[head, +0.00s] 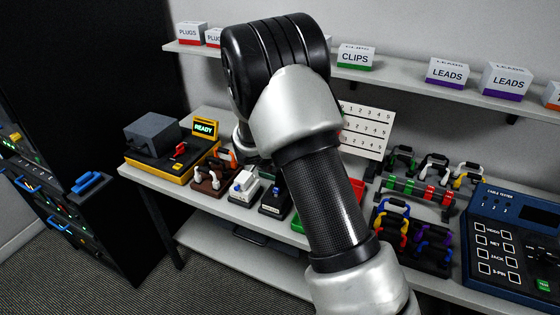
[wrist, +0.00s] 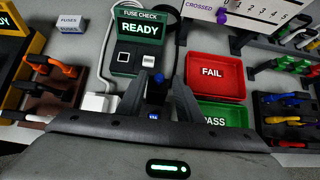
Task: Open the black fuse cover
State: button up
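In the head view, a black fuse holder with a dark cover (head: 275,198) stands on the bench, right of a similar white one (head: 243,188). In the wrist view, my gripper (wrist: 163,72) has its two fingers apart. The rest of this unit is hidden by my gripper body. The white holder (wrist: 100,102) is to the left. In the head view my arm hides my fingers.
A green fuse-check box (wrist: 139,38) reading READY stands beyond the fingers. A red FAIL tray (wrist: 216,74) and green PASS tray (wrist: 222,114) are to the right. Cable racks (head: 408,238) and a blue cable tester (head: 512,245) fill the bench's right side. A shelf (head: 410,75) runs above.

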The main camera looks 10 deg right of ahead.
jog(key=v, duration=1.7)
jog(key=shift+r+p, duration=0.2)
jog(key=shift+p, duration=0.2)
jog(key=shift+s+a, duration=0.1)
jog(key=shift+c, duration=0.5)
